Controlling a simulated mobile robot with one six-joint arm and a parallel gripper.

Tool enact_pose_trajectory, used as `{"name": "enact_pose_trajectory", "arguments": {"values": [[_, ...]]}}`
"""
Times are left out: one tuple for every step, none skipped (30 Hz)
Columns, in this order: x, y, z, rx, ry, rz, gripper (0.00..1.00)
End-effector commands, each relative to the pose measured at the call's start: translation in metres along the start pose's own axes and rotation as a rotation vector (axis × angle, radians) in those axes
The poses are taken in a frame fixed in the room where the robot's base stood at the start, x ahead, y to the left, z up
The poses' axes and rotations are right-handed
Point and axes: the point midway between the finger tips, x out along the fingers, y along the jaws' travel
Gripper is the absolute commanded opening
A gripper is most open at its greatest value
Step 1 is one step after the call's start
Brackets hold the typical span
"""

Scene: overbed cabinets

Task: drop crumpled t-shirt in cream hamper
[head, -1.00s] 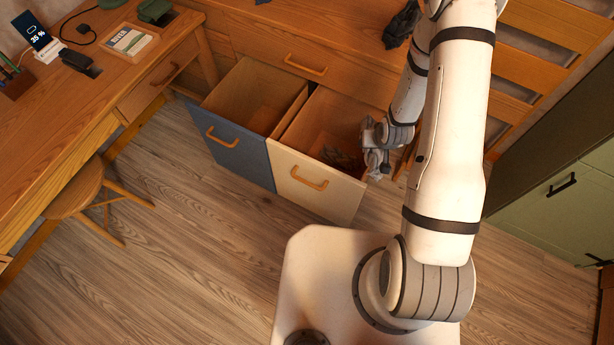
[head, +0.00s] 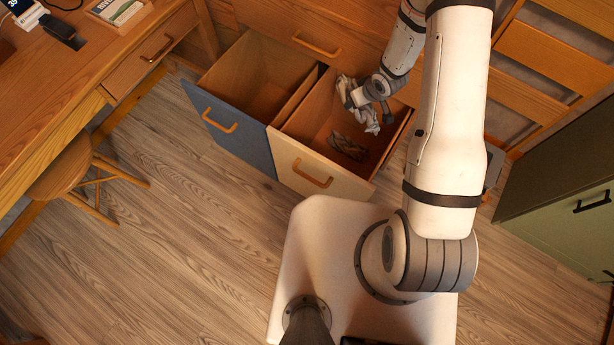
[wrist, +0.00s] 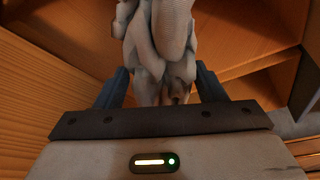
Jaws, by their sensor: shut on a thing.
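The cream hamper (head: 292,164) is a pulled-out drawer with a cream front and an orange handle. It stands open at the middle of the head view. My gripper (head: 359,98) is over the back right part of its opening. It is shut on the crumpled t-shirt (head: 371,120), a pale grey-white bundle hanging below and beside the jaws. In the wrist view the t-shirt (wrist: 160,45) fills the space between the two dark fingers of my gripper (wrist: 160,85). Whether the cloth touches the hamper's inside is unclear.
A dark patterned cloth (head: 348,147) lies inside the cream hamper. An open blue-fronted hamper (head: 237,138) stands to its left and looks empty. A wooden desk (head: 60,100) and stool (head: 62,182) are at the left. A green cabinet (head: 570,215) is at the right.

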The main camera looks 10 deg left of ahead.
Motion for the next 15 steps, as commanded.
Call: {"name": "enact_pose_trajectory", "arguments": {"values": [[0.0108, 0.0009, 0.0047, 0.002, 0.001, 0.001, 0.37], [0.0130, 0.0013, 0.0058, 0.003, 0.001, 0.001, 0.37], [0.0154, 0.0017, 0.0069, 0.003, 0.001, 0.002, 0.37], [0.0167, 0.0019, 0.0075, 0.004, 0.001, 0.002, 0.37], [0.0175, 0.0021, 0.0080, 0.004, 0.001, 0.002, 0.37], [0.0181, 0.0024, 0.0084, 0.005, 0.001, 0.002, 0.37], [0.0182, 0.0025, 0.0084, 0.005, 0.001, 0.003, 0.37], [0.0180, 0.0027, 0.0085, 0.006, 0.001, 0.003, 0.37], [0.0176, 0.0028, 0.0084, 0.006, 0.001, 0.003, 0.37], [0.0172, 0.0029, 0.0083, 0.006, 0.001, 0.003, 0.37], [0.0169, 0.0029, 0.0082, 0.006, 0.001, 0.003, 0.37], [0.0168, 0.0030, 0.0082, 0.007, 0.001, 0.003, 0.37], [0.0168, 0.0031, 0.0082, 0.007, 0.001, 0.003, 0.37], [0.0167, 0.0031, 0.0083, 0.007, 0.001, 0.003, 0.37], [0.0167, 0.0031, 0.0083, 0.007, 0.001, 0.003, 0.67]]}}
